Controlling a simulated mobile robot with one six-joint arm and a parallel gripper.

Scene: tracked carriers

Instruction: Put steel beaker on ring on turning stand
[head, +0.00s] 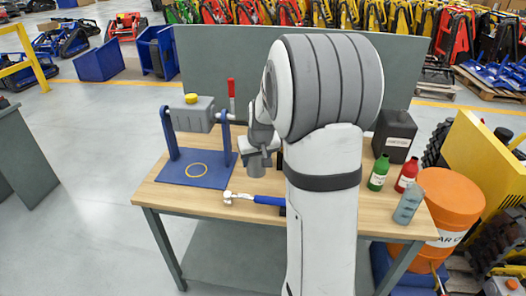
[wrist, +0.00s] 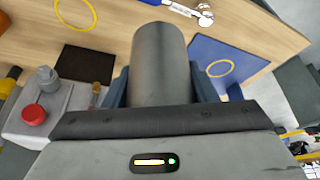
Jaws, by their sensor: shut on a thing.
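My gripper (head: 259,150) is shut on the steel beaker (head: 257,167), a plain grey cylinder, and holds it over the table. In the wrist view the beaker (wrist: 160,62) sits between the blue-grey fingers (wrist: 160,92). The turning stand (head: 170,133) is left of my gripper, with a blue base, two blue posts and a grey block between them. A thin yellow ring (head: 197,170) lies on its blue base; the ring also shows in the wrist view (wrist: 220,68), apart from the beaker. A second yellow ring (wrist: 76,12) is on the wood.
A hammer with a blue handle (head: 268,200) lies near the table's front edge. Green (head: 379,172) and red (head: 407,171) bottles, a grey bottle (head: 408,204) and a black container (head: 394,136) stand at the right. A dark mat (wrist: 85,64) shows in the wrist view.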

